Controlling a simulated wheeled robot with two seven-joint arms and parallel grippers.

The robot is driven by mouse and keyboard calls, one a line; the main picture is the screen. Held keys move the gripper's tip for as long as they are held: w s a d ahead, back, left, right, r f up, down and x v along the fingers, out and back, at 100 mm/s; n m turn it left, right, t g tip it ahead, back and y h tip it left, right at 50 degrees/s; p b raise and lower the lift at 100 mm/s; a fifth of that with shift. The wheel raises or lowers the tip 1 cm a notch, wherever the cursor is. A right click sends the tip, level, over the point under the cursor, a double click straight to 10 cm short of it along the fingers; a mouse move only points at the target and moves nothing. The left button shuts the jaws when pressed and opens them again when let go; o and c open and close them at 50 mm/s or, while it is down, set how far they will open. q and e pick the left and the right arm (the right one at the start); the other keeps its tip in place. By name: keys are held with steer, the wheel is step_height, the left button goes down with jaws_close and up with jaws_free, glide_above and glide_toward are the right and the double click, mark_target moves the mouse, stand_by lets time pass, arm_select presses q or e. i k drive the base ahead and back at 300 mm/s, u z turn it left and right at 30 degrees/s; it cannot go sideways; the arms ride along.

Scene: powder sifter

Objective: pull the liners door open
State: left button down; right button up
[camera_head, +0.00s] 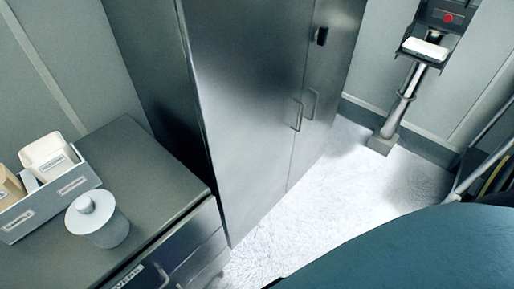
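No door in view carries a label that I can clearly read as liners. A tall grey metal cabinet (245,100) stands in the middle, with two doors that look shut. Each door has a vertical bar handle, one on the nearer door (298,115) and one on the farther door (313,103). A low cabinet (190,255) at the lower left has a bar handle and a partly cut-off label (128,277); its front looks shut. Neither of my grippers is in view.
On the low cabinet's top stand a grey bin (45,205) with labelled packs and a lidded round canister (98,222). Pale floor (340,195) lies open before the tall cabinet. A pedestal stand (400,105) with a tray is at the back right.

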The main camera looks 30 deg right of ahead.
mark_target(246, 59)
steer(key=k, duration=1.2)
steer(key=z, duration=0.7)
steer(key=i, duration=0.9)
steer(key=z, duration=0.2)
